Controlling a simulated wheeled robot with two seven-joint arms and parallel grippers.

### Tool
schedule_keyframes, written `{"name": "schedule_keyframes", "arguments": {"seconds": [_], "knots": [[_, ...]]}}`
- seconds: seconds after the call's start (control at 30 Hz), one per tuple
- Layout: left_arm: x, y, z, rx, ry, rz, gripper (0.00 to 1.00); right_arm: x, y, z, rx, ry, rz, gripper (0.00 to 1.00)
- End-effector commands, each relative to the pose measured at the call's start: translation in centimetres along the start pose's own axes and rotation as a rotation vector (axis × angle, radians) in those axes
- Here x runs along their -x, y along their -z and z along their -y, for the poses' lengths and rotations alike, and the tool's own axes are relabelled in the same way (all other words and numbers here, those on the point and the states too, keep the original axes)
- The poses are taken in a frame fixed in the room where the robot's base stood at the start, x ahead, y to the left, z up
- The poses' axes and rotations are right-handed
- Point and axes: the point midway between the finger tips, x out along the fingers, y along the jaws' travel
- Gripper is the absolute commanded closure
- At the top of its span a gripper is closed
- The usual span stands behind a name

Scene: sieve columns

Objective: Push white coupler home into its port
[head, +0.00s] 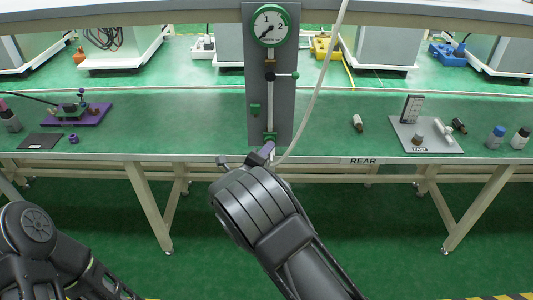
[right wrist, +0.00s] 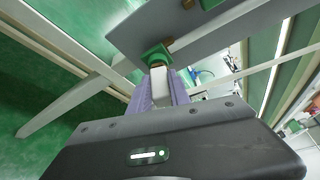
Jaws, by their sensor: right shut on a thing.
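The port also shows in the right wrist view (right wrist: 156,55). My right gripper (head: 265,152) is just below the port, its purple fingers (right wrist: 158,92) shut on the white coupler (right wrist: 158,82). The coupler's end is at the port's underside; I cannot tell how deep it sits. A pale hose (head: 318,88) runs down to the gripper. My left arm shows at lower left, its gripper out of view.
The green bench (head: 205,125) has free room on both sides of the panel. A purple tray (head: 90,118) with a green device stands left. A grey plate (head: 425,135) with fittings and several bottles stand right. A loose fitting (head: 357,123) lies between.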

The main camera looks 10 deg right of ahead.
Motion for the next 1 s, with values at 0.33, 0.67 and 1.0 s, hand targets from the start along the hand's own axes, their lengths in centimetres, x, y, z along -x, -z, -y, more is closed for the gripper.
{"name": "schedule_keyframes", "arguments": {"seconds": [0.33,0.67,1.0], "knots": [[0.0,0.0,0.0,0.0,0.0,0.0,1.0,-0.4,-0.1,0.0,0.0,0.0,-0.001,0.68],[0.0,0.0,0.0,0.0,0.0,0.0,1.0,-0.4,-0.2,0.0,0.0,0.0,0.0,0.51],[-0.2,0.0,0.1,0.0,0.0,0.001,1.0,1.2,-0.3,-0.1,0.0,-0.002,0.002,0.51]]}}
